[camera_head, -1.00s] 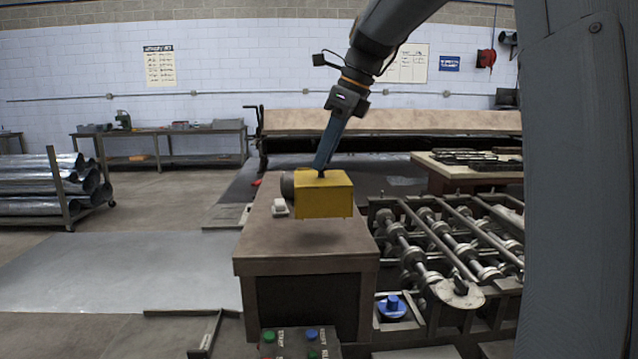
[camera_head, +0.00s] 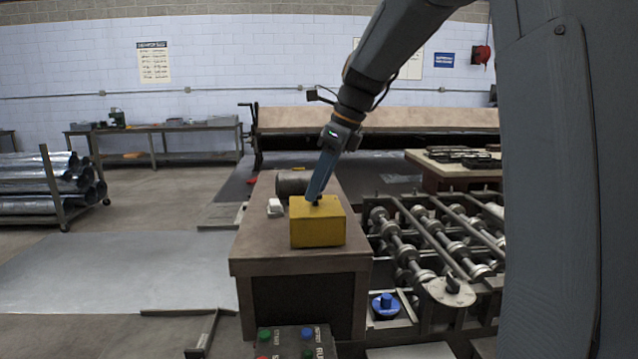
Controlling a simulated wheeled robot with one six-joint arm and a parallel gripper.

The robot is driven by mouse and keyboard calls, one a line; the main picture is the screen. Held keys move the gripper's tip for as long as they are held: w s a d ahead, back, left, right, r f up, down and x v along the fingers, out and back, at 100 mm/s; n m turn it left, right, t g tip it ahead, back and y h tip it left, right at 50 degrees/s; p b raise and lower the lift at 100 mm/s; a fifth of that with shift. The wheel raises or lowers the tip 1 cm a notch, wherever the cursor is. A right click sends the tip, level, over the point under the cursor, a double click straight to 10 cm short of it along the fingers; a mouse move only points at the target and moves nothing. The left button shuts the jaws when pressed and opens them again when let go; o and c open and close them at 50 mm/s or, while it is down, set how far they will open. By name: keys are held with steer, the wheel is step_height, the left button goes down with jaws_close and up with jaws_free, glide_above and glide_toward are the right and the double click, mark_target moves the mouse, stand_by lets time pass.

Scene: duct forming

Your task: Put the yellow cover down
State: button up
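The yellow cover (camera_head: 318,228) is a box-like piece with a small dark knob on top. It is at the front part of the brown bench top (camera_head: 262,253); its lower edge looks at or very close to the surface, and I cannot tell whether it touches. My gripper (camera_head: 314,198) points down at the knob on the cover's top. The fingertips are small and mostly hidden, so their grip on the knob is not clear, but the cover has moved along with them.
A dark cylinder (camera_head: 291,183) and a small white object (camera_head: 275,207) stand behind the cover on the bench. A roller machine (camera_head: 430,240) is close on the right. A button box (camera_head: 297,341) is in front. Bare bench top lies left of the cover.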

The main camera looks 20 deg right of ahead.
steer(key=b+v, duration=0.2)
steer(key=v, duration=1)
stand_by(0.5)
